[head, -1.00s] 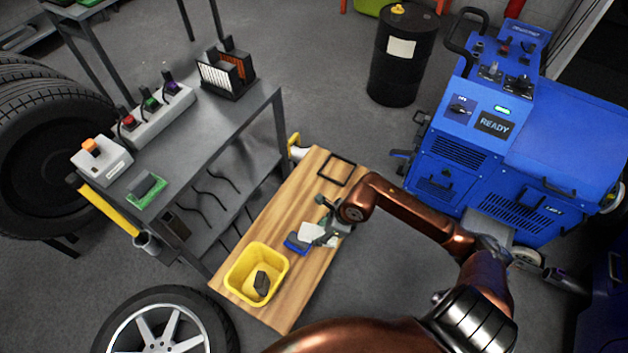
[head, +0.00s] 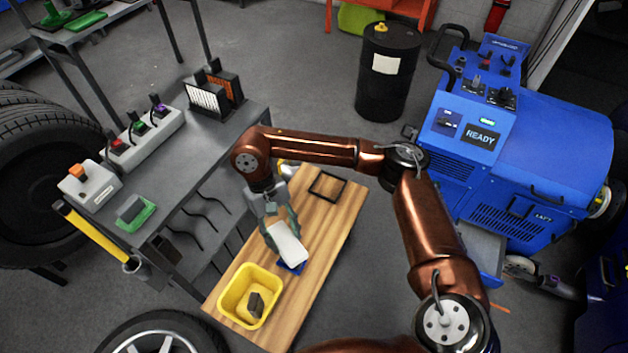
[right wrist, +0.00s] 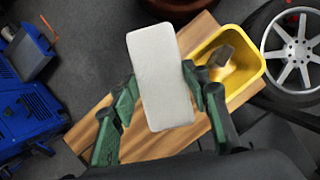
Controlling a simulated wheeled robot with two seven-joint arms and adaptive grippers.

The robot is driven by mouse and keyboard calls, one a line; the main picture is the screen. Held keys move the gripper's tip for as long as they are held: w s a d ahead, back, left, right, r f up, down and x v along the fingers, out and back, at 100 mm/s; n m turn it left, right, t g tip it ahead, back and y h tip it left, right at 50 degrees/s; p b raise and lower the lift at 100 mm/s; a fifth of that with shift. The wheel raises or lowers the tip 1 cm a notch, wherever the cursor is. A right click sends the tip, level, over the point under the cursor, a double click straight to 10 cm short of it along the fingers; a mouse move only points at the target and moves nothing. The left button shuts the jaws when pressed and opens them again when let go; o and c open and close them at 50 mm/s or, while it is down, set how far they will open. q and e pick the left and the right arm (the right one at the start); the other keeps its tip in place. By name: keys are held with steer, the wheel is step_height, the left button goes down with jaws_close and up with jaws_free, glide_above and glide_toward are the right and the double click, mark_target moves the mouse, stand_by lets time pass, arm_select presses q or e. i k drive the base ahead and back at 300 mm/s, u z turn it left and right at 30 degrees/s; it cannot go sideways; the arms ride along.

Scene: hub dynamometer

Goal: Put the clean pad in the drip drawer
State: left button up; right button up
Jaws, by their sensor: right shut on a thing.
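The clean pad (head: 287,243) is a white, rounded slab. My right gripper (head: 278,226) is shut on it and holds it tilted above the wooden bench. In the right wrist view the pad (right wrist: 160,77) sits between the green fingers (right wrist: 160,88). A blue holder (head: 291,268) shows partly beneath the pad. The drip drawer (head: 484,250) is a grey tray pulled out low at the front of the blue machine; my right forearm partly covers it. The drawer (right wrist: 28,54) also shows at the left of the right wrist view. My left gripper is not in view.
A grey cart (head: 180,165) stands left. Open floor lies between bench and blue machine (head: 552,150).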

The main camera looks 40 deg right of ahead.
mark_target(474, 257)
steer(key=z, duration=0.8)
steer(key=k, duration=1.15)
steer(key=z, duration=1.8)
steer(key=i, duration=1.35)
steer(key=u, duration=1)
steer(key=i, duration=0.3)
steer(key=u, duration=0.4)
